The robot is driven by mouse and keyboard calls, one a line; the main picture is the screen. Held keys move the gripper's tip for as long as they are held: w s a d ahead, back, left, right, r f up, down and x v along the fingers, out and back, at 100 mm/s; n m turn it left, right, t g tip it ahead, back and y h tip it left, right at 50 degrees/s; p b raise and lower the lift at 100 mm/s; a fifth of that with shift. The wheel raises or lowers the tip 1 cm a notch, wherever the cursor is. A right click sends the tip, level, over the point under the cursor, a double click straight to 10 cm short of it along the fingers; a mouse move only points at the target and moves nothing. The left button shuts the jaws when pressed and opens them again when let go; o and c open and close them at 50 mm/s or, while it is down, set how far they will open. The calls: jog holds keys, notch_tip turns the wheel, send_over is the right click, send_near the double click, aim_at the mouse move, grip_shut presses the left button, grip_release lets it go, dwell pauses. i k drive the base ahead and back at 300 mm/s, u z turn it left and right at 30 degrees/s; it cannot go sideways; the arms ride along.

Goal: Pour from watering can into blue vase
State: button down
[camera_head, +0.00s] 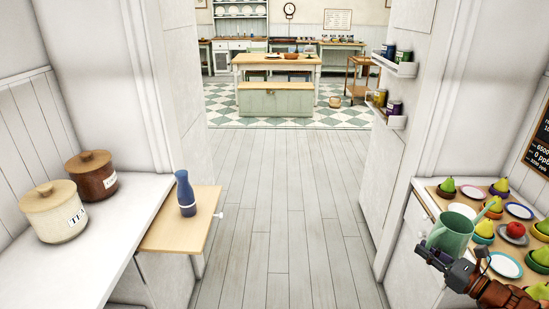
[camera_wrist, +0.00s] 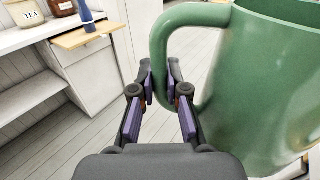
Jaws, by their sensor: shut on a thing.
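The green watering can (camera_head: 453,234) is at the right in the head view, in front of the fruit counter. Its body (camera_wrist: 262,85) fills the right of the wrist view, with its handle (camera_wrist: 162,50) running down between my fingers. My gripper (camera_wrist: 160,100) is shut on the handle; it also shows in the head view (camera_head: 432,254). The can looks about upright; its inside is hidden. The blue vase (camera_head: 185,193) stands upright on a pull-out wooden board at the left, well away from the can. It shows partly in the wrist view (camera_wrist: 86,16).
The wooden board (camera_head: 165,232) juts from the left white counter, where a tea canister (camera_head: 55,213) and brown canister (camera_head: 92,177) stand. The right counter holds several plates, bowls and fruits. Wall shelves (camera_head: 396,68) with jars jut in at right. The floor between is clear.

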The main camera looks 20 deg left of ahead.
aim_at(185, 194)
jog(key=i, duration=1.15)
jog(key=u, duration=3.65)
